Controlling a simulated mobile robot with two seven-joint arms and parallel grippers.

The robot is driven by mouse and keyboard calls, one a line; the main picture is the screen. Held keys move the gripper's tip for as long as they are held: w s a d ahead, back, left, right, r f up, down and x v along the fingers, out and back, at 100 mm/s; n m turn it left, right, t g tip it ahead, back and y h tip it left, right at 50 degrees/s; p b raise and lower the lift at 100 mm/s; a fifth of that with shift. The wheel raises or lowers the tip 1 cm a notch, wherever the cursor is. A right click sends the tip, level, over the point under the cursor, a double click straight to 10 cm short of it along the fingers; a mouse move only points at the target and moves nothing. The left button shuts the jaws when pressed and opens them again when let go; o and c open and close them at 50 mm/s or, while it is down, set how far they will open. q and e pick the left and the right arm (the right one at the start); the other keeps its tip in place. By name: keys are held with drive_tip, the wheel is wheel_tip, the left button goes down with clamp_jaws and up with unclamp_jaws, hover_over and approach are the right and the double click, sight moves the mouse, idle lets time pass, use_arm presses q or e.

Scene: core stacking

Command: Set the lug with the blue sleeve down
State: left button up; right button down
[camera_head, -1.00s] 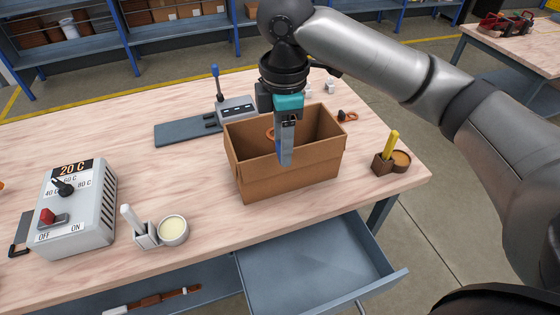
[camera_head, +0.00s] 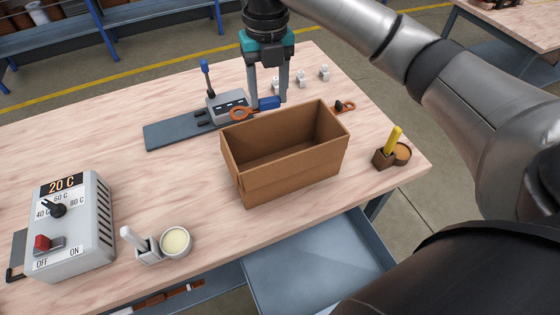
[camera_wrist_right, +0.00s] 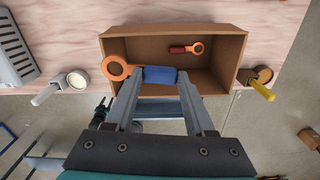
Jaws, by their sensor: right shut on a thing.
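The lug with the blue sleeve has an orange ring (camera_head: 240,113) and a blue sleeve (camera_head: 269,103). My right gripper (camera_head: 268,102) is shut on the sleeve and holds the lug level above the open brown box (camera_head: 290,185), around its far rim in the head view. In the right wrist view the blue sleeve (camera_wrist_right: 160,75) is between the fingertips, with the ring (camera_wrist_right: 116,68) pointing left. Another lug, with a red sleeve (camera_wrist_right: 178,49), shows inside the box there; the head view does not show it. My left gripper is not in view.
A grey device with a blue lever (camera_head: 228,106) stands behind the box. A lug with a dark sleeve (camera_head: 343,106) lies behind its right corner, near several small white blocks (camera_head: 300,79). A control box (camera_head: 68,225) stands left, and an open drawer (camera_head: 320,265) juts out in front.

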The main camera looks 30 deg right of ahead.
sight(269, 119)
drive_tip(key=shift+w+d+n, duration=0.1)
drive_tip(key=shift+w+n, duration=0.25)
drive_tip(key=shift+n, duration=0.25)
drive_tip(key=shift+f, duration=0.3)
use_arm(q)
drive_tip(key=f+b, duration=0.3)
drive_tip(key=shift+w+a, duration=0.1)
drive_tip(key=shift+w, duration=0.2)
use_arm(e)
wheel_tip(269, 119, down, 19)
drive_tip(key=shift+f, duration=0.15)
drive_tip(key=shift+f, duration=0.2)
drive_tip(key=shift+c, duration=1.3)
unclamp_jaws()
drive_tip(key=shift+r, duration=0.1)
use_arm(q)
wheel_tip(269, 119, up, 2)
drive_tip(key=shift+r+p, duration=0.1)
drive_tip(key=shift+p, duration=0.9)
use_arm(e)
wheel_tip(269, 119, up, 12)
drive_tip(key=shift+r, duration=0.15)
